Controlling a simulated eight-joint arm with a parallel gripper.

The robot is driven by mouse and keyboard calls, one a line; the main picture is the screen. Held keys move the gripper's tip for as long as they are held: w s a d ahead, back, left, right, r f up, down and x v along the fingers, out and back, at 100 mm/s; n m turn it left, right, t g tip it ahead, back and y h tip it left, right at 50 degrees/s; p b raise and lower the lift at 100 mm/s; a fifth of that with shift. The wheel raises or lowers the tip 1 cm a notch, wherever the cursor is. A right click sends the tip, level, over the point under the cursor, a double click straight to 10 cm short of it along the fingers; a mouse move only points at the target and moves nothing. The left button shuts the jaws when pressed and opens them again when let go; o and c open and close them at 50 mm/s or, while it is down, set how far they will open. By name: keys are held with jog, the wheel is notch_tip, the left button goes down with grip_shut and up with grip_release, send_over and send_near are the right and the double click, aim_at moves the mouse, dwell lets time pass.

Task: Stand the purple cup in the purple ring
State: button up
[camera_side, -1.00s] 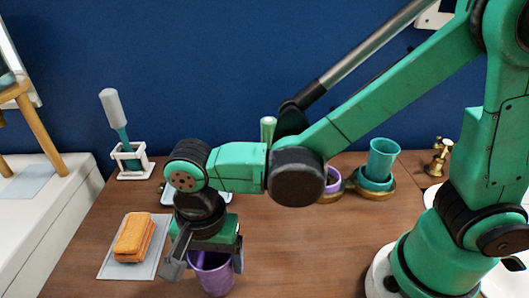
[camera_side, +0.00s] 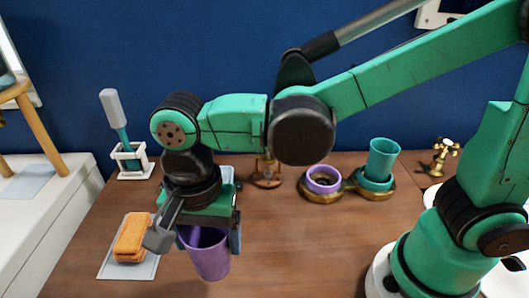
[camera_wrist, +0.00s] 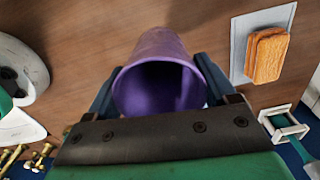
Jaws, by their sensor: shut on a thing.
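My gripper (camera_side: 197,236) is shut on the purple cup (camera_side: 210,258) and holds it above the table at the front left, tilted a little. In the wrist view the cup (camera_wrist: 158,72) sits between the two fingers, its dark opening facing the camera. The purple ring (camera_side: 323,181) lies in a brass holder (camera_side: 346,192) at the back right, apart from the cup. The ring looks empty. A teal cup (camera_side: 383,158) stands in the teal ring beside it.
An orange sponge (camera_side: 133,238) lies on a grey mat (camera_side: 147,268) at the left. A brush in a white holder (camera_side: 133,160) stands behind it. A brass tap (camera_side: 440,160) is at the right. The middle of the table is clear.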

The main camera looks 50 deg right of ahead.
jog(key=d+r+m, duration=0.2)
jog(key=d+m, duration=0.2)
jog(key=d, duration=1.1)
jog(key=d+r+m, duration=0.2)
jog(key=d+m, duration=0.3)
jog(key=d, duration=1)
jog(key=shift+w+r, duration=0.15)
jog(key=shift+r, duration=0.15)
jog(key=shift+f, duration=0.1)
jog(key=shift+f, duration=2.9)
jog(key=shift+f, duration=1.25)
